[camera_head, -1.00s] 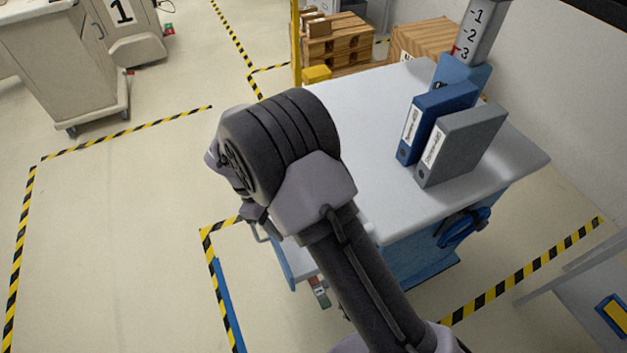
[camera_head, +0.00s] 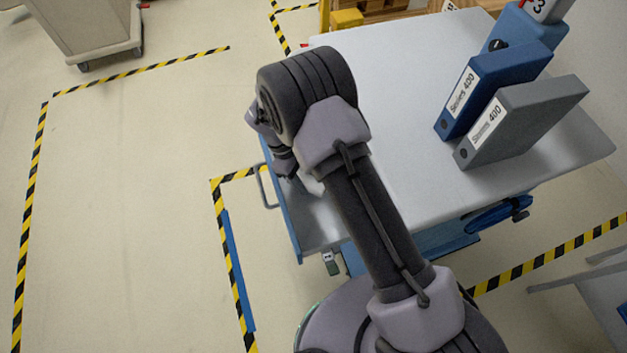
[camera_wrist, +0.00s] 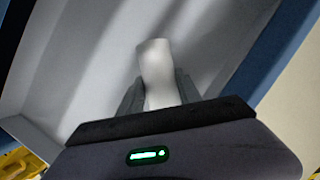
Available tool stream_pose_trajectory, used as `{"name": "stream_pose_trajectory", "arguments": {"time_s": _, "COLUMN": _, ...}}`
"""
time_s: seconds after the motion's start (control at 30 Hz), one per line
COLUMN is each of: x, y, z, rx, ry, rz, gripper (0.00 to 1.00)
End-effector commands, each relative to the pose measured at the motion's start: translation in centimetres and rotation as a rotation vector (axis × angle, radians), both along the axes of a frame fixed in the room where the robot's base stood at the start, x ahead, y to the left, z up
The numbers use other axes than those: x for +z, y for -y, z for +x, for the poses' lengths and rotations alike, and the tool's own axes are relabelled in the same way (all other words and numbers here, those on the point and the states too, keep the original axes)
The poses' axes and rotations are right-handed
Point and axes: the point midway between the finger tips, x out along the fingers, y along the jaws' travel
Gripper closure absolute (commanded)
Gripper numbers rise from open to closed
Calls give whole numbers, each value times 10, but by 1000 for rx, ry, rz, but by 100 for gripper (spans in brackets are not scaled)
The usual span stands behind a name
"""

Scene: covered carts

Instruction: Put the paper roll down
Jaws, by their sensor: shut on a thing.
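The paper roll (camera_wrist: 154,68) is a pale, whitish cylinder in the middle of the wrist view. My gripper (camera_wrist: 158,90) is shut on it, with a dark finger on either side. Behind the roll in the wrist view is a smooth grey surface (camera_wrist: 80,65) with raised, blue-edged sides. I cannot tell whether the roll touches that surface. In the head view my own arm covers the gripper, and I cannot make out the roll there.
A blue cart with a grey top (camera_head: 420,130) stands in front of me. A blue binder (camera_head: 490,85) and a grey binder (camera_head: 525,122) stand on its right side. The left and middle of the top look clear. Yellow-black tape (camera_head: 232,270) marks the floor.

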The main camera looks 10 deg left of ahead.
Motion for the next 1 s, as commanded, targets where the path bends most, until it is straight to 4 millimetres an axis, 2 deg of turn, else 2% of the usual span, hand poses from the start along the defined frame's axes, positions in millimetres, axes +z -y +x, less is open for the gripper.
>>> {"name": "stream_pose_trajectory", "arguments": {"time_s": 0.1, "x": -8, "y": 21, "z": 10, "rx": -2, "ry": 1, "rz": 0, "gripper": 100}}
{"name": "stream_pose_trajectory", "arguments": {"time_s": 0.17, "x": -16, "y": 20, "z": 9, "rx": 1, "ry": -1, "rz": -1, "gripper": 100}}
{"name": "stream_pose_trajectory", "arguments": {"time_s": 0.47, "x": -15, "y": 19, "z": 9, "rx": 0, "ry": 0, "rz": -1, "gripper": 100}}
{"name": "stream_pose_trajectory", "arguments": {"time_s": 0.5, "x": -16, "y": 19, "z": 9, "rx": 0, "ry": 0, "rz": -1, "gripper": 57}}
{"name": "stream_pose_trajectory", "arguments": {"time_s": 0.6, "x": -15, "y": 19, "z": 9, "rx": 0, "ry": 0, "rz": -1, "gripper": 37}}
{"name": "stream_pose_trajectory", "arguments": {"time_s": 0.87, "x": -15, "y": 19, "z": 9, "rx": 0, "ry": 0, "rz": -1, "gripper": 37}}
{"name": "stream_pose_trajectory", "arguments": {"time_s": 1.0, "x": 2, "y": 15, "z": 11, "rx": 0, "ry": 1, "rz": 0, "gripper": 37}}
